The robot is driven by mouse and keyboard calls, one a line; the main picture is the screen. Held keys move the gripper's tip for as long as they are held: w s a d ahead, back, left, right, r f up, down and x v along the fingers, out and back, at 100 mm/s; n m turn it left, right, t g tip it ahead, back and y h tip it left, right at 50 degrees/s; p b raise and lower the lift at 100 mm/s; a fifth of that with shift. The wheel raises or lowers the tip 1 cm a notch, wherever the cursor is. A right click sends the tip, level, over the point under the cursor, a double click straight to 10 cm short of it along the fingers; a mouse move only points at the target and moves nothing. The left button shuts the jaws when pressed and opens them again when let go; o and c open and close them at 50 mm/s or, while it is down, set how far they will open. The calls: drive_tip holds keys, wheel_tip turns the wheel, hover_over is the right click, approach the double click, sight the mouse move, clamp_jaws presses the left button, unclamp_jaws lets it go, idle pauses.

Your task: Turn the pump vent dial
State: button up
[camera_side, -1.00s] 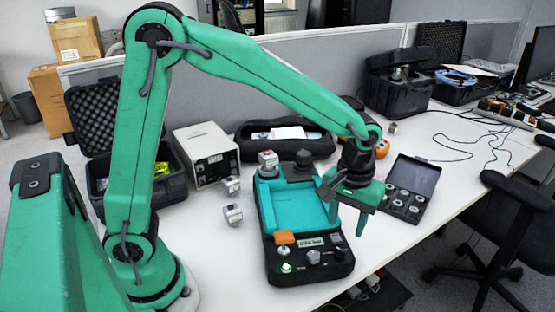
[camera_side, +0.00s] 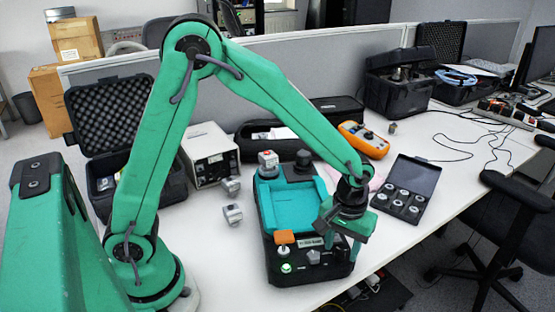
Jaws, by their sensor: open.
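The black calibration unit with a teal recessed top (camera_side: 295,208) stands on the white table. Its front panel carries a small display (camera_side: 311,242), a green-lit button (camera_side: 286,268), an orange-topped part (camera_side: 285,237) and a small grey lobed knob (camera_side: 314,257). I cannot tell for sure which control is the pump vent dial. My gripper (camera_side: 341,250) is open and points down over the right part of the front panel, just right of the grey knob. Its fingers partly hide the controls there. I cannot tell whether they touch anything.
Small metal sensors (camera_side: 232,214) lie left of the unit. An open case of round weights (camera_side: 402,200) lies to the right, an orange meter (camera_side: 364,139) behind. A grey instrument box (camera_side: 209,155) and an open black case (camera_side: 102,185) stand at the left.

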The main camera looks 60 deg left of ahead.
drive_tip(key=shift+f, duration=0.1)
drive_tip(key=c, duration=0.9)
drive_tip(key=shift+c, duration=0.2)
drive_tip(key=shift+m, duration=0.3)
drive_tip(key=m, duration=0.3)
drive_tip(key=shift+d+m, duration=0.1)
drive_tip(key=shift+m, duration=0.3)
drive_tip(key=m, duration=0.4)
drive_tip(key=shift+m, duration=0.3)
drive_tip(key=m, duration=0.4)
drive_tip(key=shift+d+m, duration=0.15)
drive_tip(key=shift+m, duration=0.15)
drive_tip(key=shift+s+m, duration=0.1)
drive_tip(key=shift+m, duration=2.1)
